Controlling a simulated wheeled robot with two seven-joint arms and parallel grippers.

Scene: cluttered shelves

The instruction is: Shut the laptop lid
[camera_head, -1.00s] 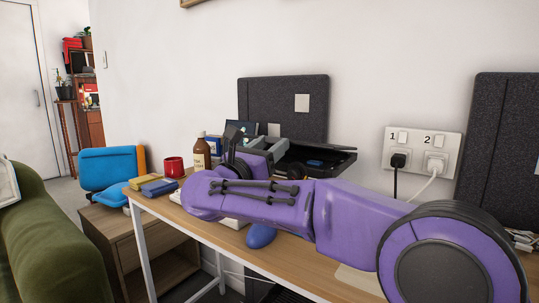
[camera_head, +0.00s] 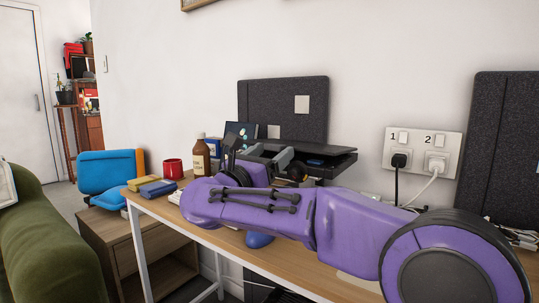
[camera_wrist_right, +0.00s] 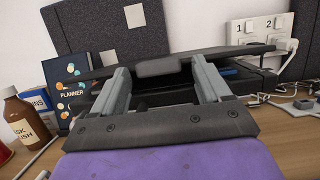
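The laptop's dark lid (camera_head: 325,152) shows nearly edge-on at the back of the desk, as a thin slab tilted only a little from level. I cannot tell whether the fingers touch the lid. My right arm hides most of the laptop's base. My left gripper is out of view.
A brown bottle (camera_head: 201,157), red mug (camera_head: 173,168) and planner (camera_wrist_right: 69,85) stand left of the laptop. Books (camera_head: 157,187) lie at the desk's left end. Plugs and cables hang from the wall socket (camera_head: 421,150) at right. A dark panel (camera_head: 283,105) stands behind.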

